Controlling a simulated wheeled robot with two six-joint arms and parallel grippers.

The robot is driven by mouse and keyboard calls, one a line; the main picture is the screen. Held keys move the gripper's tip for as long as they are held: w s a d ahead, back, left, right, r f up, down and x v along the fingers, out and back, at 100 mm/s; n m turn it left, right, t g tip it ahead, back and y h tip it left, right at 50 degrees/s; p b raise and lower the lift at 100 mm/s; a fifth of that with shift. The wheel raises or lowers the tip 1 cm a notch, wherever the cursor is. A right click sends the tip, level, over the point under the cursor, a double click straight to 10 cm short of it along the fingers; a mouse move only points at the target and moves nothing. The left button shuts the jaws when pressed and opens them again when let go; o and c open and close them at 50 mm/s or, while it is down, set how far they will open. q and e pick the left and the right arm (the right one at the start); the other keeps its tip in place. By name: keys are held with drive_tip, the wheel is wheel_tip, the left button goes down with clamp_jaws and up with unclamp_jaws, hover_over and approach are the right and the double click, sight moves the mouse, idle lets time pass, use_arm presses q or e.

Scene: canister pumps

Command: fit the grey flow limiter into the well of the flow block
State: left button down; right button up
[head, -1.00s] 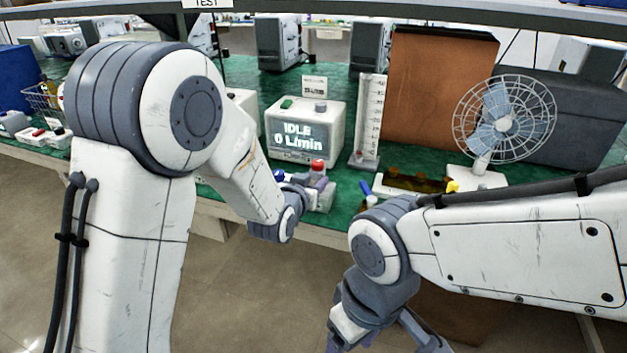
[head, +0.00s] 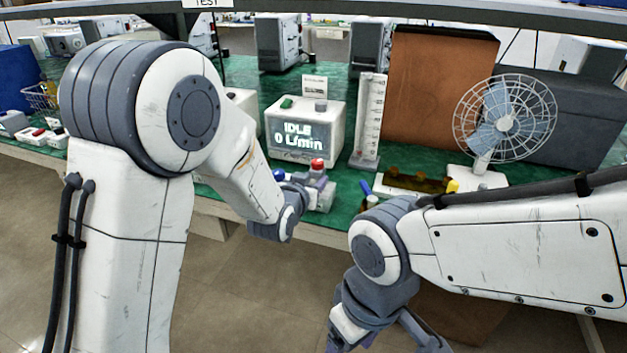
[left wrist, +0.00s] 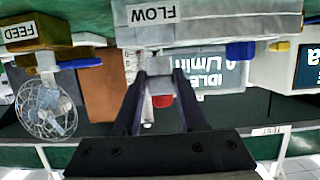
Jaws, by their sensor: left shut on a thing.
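The flow block (left wrist: 215,32), pale grey with a FLOW label, spans the top of the upside-down left wrist view. In the head view the flow block (head: 325,199) stands near the bench's front edge, partly behind my left gripper (head: 303,184). In the left wrist view my left gripper (left wrist: 160,72) is shut on the grey flow limiter (left wrist: 159,66), which is at the block's edge. The well is hidden, so I cannot tell whether the limiter is inside it. My right gripper (head: 388,343) is at the bottom of the head view, cut off by the frame.
A red knob (head: 317,163) and a blue knob (head: 279,175) show at the block. The IDLE display unit (head: 306,132) and a clear scaled tube (head: 369,122) stand behind it. The amber feed block (head: 405,183) and a fan (head: 505,115) are to the right.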

idle(0.9)
use_arm(q)
drive_tip(key=shift+f+b, duration=1.45)
drive_tip(key=shift+b, duration=0.3)
drive_tip(key=c, duration=0.5)
unclamp_jaws()
drive_tip(key=shift+o, duration=0.7)
drive_tip(key=shift+s, duration=0.15)
drive_tip(key=b+v, duration=0.5)
drive_tip(key=v, duration=0.5)
drive_tip(key=shift+b, duration=0.3)
drive_tip(key=shift+s+r, duration=0.1)
